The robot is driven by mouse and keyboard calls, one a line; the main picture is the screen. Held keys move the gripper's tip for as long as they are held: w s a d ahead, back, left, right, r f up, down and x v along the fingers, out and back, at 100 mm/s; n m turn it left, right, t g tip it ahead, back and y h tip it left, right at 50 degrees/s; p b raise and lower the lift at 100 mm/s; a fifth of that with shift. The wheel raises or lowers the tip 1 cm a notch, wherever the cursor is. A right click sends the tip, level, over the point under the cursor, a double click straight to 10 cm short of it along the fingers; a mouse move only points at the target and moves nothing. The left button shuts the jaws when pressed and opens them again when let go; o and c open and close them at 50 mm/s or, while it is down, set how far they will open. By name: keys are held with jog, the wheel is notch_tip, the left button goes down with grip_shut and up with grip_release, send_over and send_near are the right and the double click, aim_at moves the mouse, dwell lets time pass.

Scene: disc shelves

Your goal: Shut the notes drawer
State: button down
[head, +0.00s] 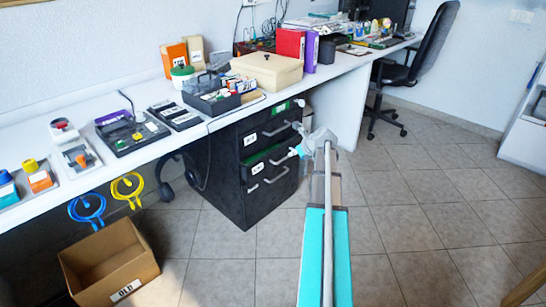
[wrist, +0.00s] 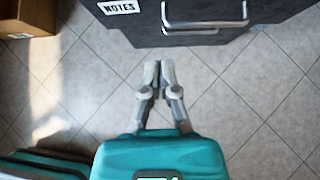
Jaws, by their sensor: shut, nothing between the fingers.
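The notes drawer (wrist: 135,22) shows at the top of the wrist view, with a white NOTES label and a metal bar handle. In the head view, the black cabinet (head: 228,178) has stacked drawers whose labels are too small to read. Its middle drawer (head: 268,170) stands out a little, with a green strip showing above its front. My gripper (wrist: 158,66) is shut and empty, in front of the notes drawer and apart from it in the wrist view. In the head view, my gripper (head: 297,151) is beside the cabinet's right front edge.
A white desk (head: 225,116) runs above the cabinet, carrying boxes and trays. An open cardboard box (head: 108,262) stands on the floor at left. Cables and headphones hang from the desk edge. An office chair (head: 420,62) stands at the back right.

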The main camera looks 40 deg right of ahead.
jog(key=shift+w+f, duration=0.1)
jog(key=b, duration=0.7)
send_near(269, 157)
jog(key=x, duration=0.3)
jog(key=f+x, duration=0.1)
jog(key=x, duration=0.1)
jog(key=shift+s+f, duration=0.15)
jog(key=shift+s, duration=0.1)
jog(key=shift+w+a, duration=0.15)
jog(key=shift+w, duration=0.7)
jog(key=shift+w, duration=0.1)
